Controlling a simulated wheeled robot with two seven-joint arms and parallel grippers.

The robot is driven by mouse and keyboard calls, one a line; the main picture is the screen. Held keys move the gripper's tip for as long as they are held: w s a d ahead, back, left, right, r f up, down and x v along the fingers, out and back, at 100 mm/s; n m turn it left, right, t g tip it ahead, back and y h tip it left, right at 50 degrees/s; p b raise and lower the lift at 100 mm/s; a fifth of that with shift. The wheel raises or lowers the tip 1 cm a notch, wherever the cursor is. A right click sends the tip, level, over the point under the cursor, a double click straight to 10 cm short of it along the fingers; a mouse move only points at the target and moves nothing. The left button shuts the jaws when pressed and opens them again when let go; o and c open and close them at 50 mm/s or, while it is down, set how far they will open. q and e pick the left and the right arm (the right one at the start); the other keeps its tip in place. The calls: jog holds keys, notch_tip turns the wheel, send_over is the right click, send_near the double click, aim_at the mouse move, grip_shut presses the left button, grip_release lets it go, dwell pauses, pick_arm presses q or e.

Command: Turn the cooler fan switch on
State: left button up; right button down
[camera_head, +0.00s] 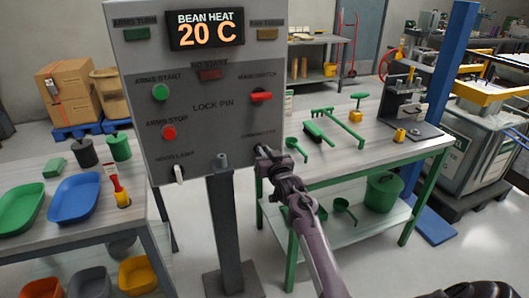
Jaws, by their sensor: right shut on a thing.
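A grey control panel (212,103) stands on a dark post in the middle of the head view. The cooler fan switch sits at the panel's lower right, under a small label that is hard to read. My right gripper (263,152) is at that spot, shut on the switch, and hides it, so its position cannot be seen. A red main switch (261,97) is above it, its lever lying sideways. A white hood lamp switch (179,173) is at the panel's lower left, its lever pointing down. My left gripper is not in view.
A green start button (160,92) and a red stop button (168,132) are on the panel's left. A table with trays (148,232) stands at left. A green-legged workbench (330,170) with tools is close behind my right arm.

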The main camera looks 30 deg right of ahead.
jog(key=m, duration=0.2)
jog(key=m+p, duration=0.1)
jog(key=m, duration=0.1)
jog(key=shift+d, duration=0.3)
jog(key=shift+s+d+f+m+p, duration=0.1)
jog(key=shift+f+m+p, duration=0.25)
jog(key=shift+m, duration=1.7)
jog(key=shift+d+f+m+p, duration=0.2)
jog(key=shift+m+p, duration=0.3)
jog(key=shift+m, duration=1.6)
jog(key=shift+s+d+f+m+p, duration=0.1)
jog(key=shift+f+m+p, duration=0.25)
jog(key=shift+m, duration=1.7)
jog(key=c, duration=1.4)
grip_release()
jog(key=shift+r, duration=0.1)
jog(key=shift+s, duration=0.1)
